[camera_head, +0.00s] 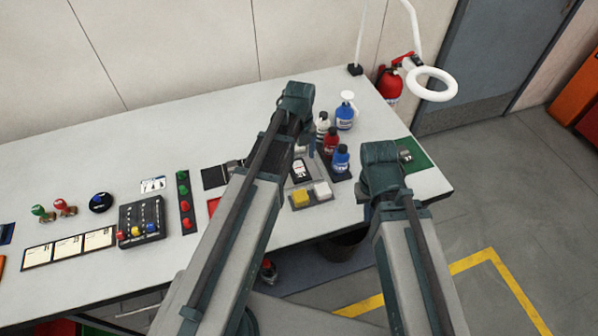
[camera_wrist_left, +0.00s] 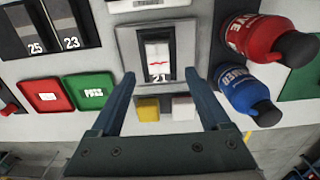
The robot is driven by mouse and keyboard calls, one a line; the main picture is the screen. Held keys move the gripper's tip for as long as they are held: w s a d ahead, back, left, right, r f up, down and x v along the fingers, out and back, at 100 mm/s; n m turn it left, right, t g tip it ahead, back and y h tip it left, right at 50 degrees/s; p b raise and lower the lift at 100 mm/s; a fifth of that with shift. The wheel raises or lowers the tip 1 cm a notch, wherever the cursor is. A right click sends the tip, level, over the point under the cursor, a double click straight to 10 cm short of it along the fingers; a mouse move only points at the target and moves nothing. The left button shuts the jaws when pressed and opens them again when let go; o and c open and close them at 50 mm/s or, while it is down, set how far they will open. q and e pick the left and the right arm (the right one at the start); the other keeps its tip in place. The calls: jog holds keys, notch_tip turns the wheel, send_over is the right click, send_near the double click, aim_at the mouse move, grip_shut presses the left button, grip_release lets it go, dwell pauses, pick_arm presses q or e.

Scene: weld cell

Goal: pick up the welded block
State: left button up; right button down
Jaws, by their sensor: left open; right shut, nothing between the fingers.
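A pale block with a red squiggle (camera_wrist_left: 158,57), which I take to be the welded block, sits in a dark recess of a grey frame (camera_wrist_left: 128,46) marked 21. In the head view a dark holder with a white face (camera_head: 300,171) stands beside my left forearm. My left gripper (camera_wrist_left: 160,76) is open and empty in the left wrist view. Its two blue-grey fingers are either side of the frame's near part, and no contact can be made out. In the head view my left arm hides most of that gripper. My right gripper does not show; only its arm does.
A yellow pad (camera_head: 300,198) and a white pad (camera_head: 322,189) lie just in front of the holder. Red (camera_head: 331,140) and blue (camera_head: 341,158) bottles stand close to its right. Red (camera_wrist_left: 46,96) and green (camera_wrist_left: 90,91) pads lie to its left. The table's front edge is near.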

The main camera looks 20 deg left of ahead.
aim_at(299, 168)
pick_arm(q)
jog(key=shift+a+f+b, duration=0.1)
jog(key=shift+f+b, duration=2.45)
jog(key=shift+f, duration=0.1)
jog(key=shift+s, duration=0.1)
jog(key=shift+r, duration=0.1)
grip_shut()
